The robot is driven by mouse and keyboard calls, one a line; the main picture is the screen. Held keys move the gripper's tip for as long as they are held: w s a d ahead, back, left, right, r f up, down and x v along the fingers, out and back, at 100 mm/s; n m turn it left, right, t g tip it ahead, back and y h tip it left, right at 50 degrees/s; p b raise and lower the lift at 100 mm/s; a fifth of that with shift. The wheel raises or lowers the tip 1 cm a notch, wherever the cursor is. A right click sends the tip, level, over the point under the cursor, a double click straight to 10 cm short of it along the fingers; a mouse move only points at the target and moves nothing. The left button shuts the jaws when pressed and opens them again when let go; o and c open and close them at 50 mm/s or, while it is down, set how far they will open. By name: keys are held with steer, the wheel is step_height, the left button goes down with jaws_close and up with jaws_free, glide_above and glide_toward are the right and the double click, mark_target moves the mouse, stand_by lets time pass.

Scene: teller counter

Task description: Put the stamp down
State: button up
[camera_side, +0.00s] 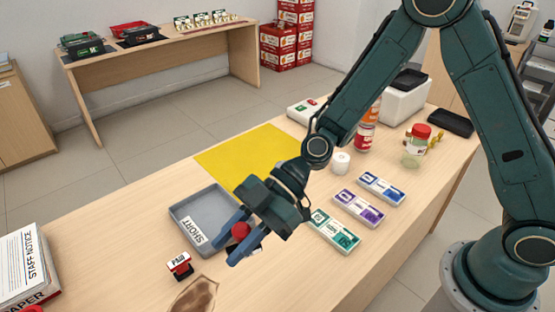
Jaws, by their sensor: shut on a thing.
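A stamp with a round red knob (240,230) is between the blue fingers of my gripper (213,252). My gripper is shut on it, over the front of the counter near the right edge of the grey tray (176,211). Part of a dark body shows below the knob; the rest of the stamp is hidden by the fingers. I cannot tell whether its base touches the counter. A red and black block labelled PAID (179,265) stands on the counter to the left of my gripper. The tray bears a label reading SHORT (194,233).
A yellow mat (240,152) lies behind the tray. Several banknote bundles (335,231) lie right of my gripper. A white roll (341,163) and a red-lidded jar (414,150) stand farther back. A brown patch (194,297) is at the front edge. Bare counter lies left of the tray.

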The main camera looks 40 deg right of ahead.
steer(key=shift+w, duration=0.1)
steer(key=shift+w+f, duration=0.2)
steer(key=shift+w, duration=0.05)
steer(key=w+f+m+t+h, duration=0.1)
steer(key=w+m+t, duration=0.2)
steer(key=w, duration=0.3)
steer(key=w+f+m+t, duration=0.2)
steer(key=w+t, duration=0.1)
steer(key=w, duration=0.3)
step_height(320, 180, up, 4)
steer(key=m+t+h, duration=0.4)
steer(key=m, duration=0.2)
glide_above(200, 231)
step_height(200, 231, down, 16)
steer(key=shift+w+f, duration=0.1)
steer(key=shift+f, duration=1.85)
steer(key=shift+f, duration=0.1)
